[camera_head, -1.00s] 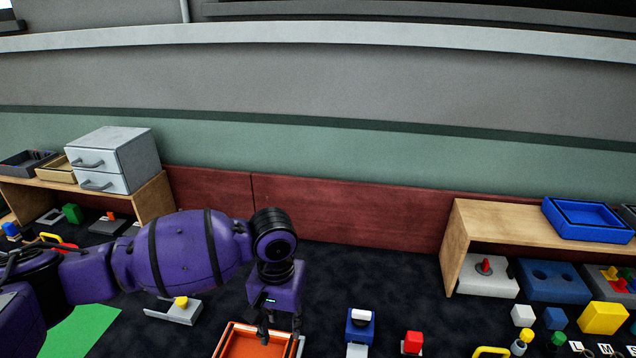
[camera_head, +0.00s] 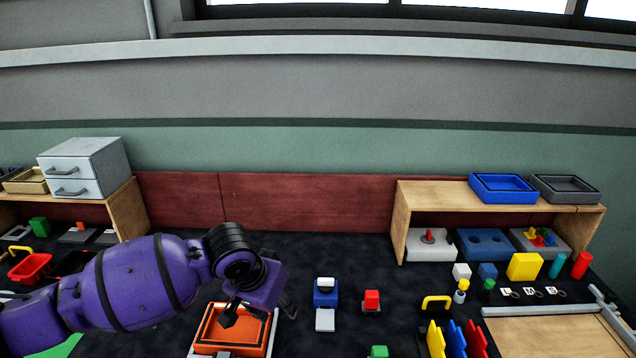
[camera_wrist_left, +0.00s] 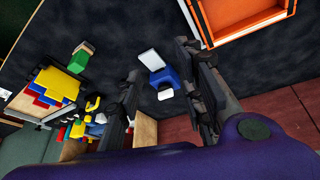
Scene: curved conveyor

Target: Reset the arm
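My left arm is purple and comes in from the left in the head view. Its gripper (camera_head: 258,312) hangs tilted over the orange tray (camera_head: 205,345), with its two dark fingers apart. In the left wrist view the gripper (camera_wrist_left: 158,60) is open, with only dark table surface and a blue block with white parts (camera_wrist_left: 163,78) visible beyond the gap. Nothing is held. The orange tray also shows at the top right of the wrist view (camera_wrist_left: 205,22). My right gripper is in neither view.
A wooden shelf (camera_head: 402,222) at right bears a blue tray (camera_head: 503,188) and a grey tray (camera_head: 566,188). A drawer box (camera_head: 85,165) stands on the left shelf.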

